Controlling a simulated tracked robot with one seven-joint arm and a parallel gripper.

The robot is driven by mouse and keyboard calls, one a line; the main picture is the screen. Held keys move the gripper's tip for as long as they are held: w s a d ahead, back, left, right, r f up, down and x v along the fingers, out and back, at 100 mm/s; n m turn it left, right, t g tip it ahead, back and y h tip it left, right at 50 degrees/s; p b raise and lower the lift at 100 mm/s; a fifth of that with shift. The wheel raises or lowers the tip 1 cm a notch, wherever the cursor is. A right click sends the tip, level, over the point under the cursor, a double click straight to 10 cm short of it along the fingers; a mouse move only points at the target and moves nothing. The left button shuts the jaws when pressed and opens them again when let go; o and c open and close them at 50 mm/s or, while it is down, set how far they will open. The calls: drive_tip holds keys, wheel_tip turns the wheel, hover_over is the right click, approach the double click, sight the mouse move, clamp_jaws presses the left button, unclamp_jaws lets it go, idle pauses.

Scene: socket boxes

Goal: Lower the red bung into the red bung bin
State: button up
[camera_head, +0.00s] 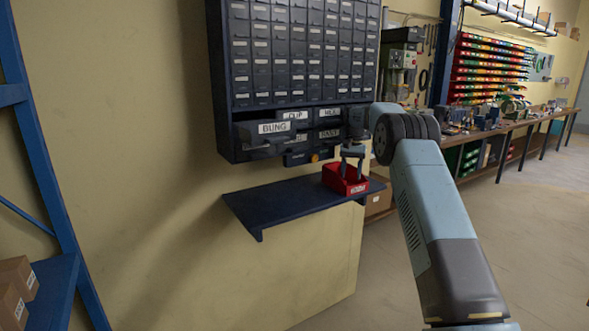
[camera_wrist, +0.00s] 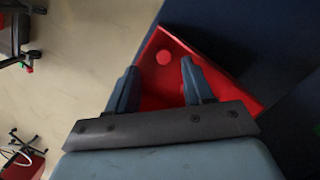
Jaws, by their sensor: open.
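The red bung bin (camera_head: 344,186) stands on the dark blue shelf below the drawer cabinet. My gripper (camera_head: 352,170) points down at the bin, with its fingertips at or just inside the rim. In the wrist view my gripper's fingers (camera_wrist: 159,68) are spread apart with nothing clamped between them. The red bin (camera_wrist: 152,88) shows beneath them. A small round red piece, seemingly the red bung (camera_wrist: 163,57), lies in the bin just beyond the fingertips. The bung cannot be made out in the head view.
The drawer labelled BUNG (camera_head: 264,132) is pulled out above the shelf (camera_head: 275,203), left of my gripper. Other labelled drawers beside it also stick out. The shelf's left part is bare. A long workbench (camera_head: 500,128) stands far right.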

drive_tip(key=shift+r, duration=3.45)
drive_tip(key=s+d+f, duration=0.1)
drive_tip(key=s+f, duration=1.5)
drive_tip(key=s, duration=0.3)
drive_tip(key=shift+d+f, duration=0.3)
drive_tip(key=shift+f, duration=0.05)
